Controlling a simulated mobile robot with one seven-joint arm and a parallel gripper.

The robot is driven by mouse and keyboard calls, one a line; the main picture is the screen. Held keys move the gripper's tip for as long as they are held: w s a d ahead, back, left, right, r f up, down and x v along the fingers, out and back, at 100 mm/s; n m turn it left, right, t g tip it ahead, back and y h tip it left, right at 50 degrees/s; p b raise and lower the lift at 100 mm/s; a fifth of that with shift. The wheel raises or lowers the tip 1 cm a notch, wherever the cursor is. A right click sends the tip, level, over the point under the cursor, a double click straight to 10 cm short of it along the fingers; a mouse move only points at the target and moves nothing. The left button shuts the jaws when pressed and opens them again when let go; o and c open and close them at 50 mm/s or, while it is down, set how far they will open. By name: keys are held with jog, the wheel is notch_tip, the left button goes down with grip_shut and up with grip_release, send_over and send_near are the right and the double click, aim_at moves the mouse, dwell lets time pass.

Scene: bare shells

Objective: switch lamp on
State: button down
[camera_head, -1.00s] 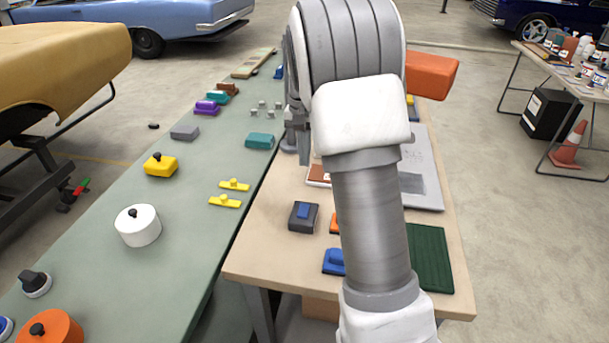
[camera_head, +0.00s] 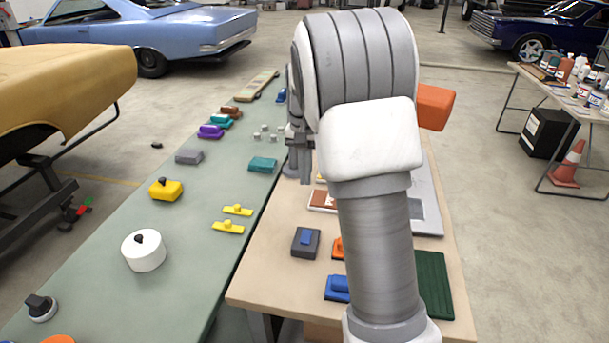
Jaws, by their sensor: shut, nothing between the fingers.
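I cannot make out a lamp or its switch for certain. An orange blocky shape (camera_head: 434,107) sticks out to the right from behind my arm; most of it is hidden, and I cannot tell whether it is part of a lamp. My gripper (camera_head: 305,180) points down over the far left part of the wooden table (camera_head: 262,285), shut and empty. A dark grey rounded thing (camera_head: 289,170) shows just left of its fingers, partly hidden; I cannot tell if they touch.
A long green bench (camera_head: 100,270) on the left holds a white round pot (camera_head: 144,252), a yellow block (camera_head: 166,190) and several small blocks. On the wooden table are a dark block with a blue top (camera_head: 305,242), a blue block (camera_head: 338,288) and a dark green mat (camera_head: 433,285).

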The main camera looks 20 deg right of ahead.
notch_tip(320, 180, up, 10)
jog(key=s, duration=0.1)
jog(key=shift+a, duration=0.4)
jog(key=shift+s, duration=0.1)
